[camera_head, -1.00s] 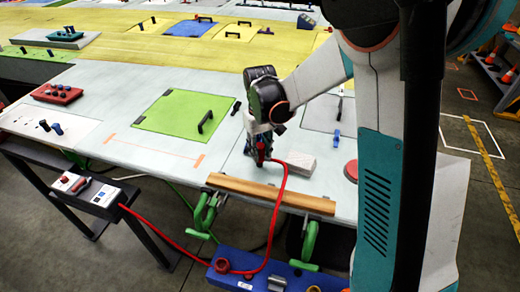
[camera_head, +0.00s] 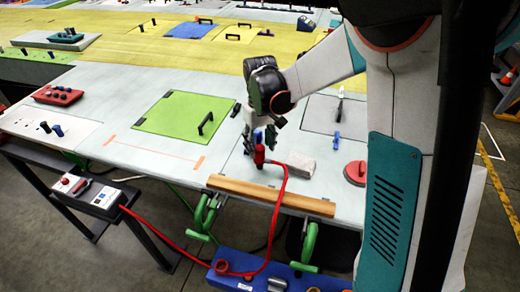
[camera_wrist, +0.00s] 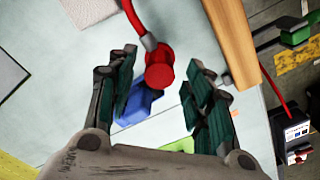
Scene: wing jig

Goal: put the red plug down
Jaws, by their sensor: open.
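The red plug (camera_head: 260,156) stands on the pale table panel, a little behind the wooden strip. Its red cable (camera_head: 282,190) runs over the strip and down to the front. My gripper (camera_head: 258,141) is just above and behind the plug, with its fingers spread. In the wrist view the round red plug (camera_wrist: 159,74) shows between the tips of my open gripper (camera_wrist: 163,88), with a gap on each side.
A grey block (camera_head: 300,165) lies right of the plug, and a red disc (camera_head: 356,173) farther right. The wooden strip (camera_head: 270,195) lines the front edge, with green clamps (camera_head: 203,215) below. A green panel with a handle (camera_head: 185,112) lies left. The panel between is clear.

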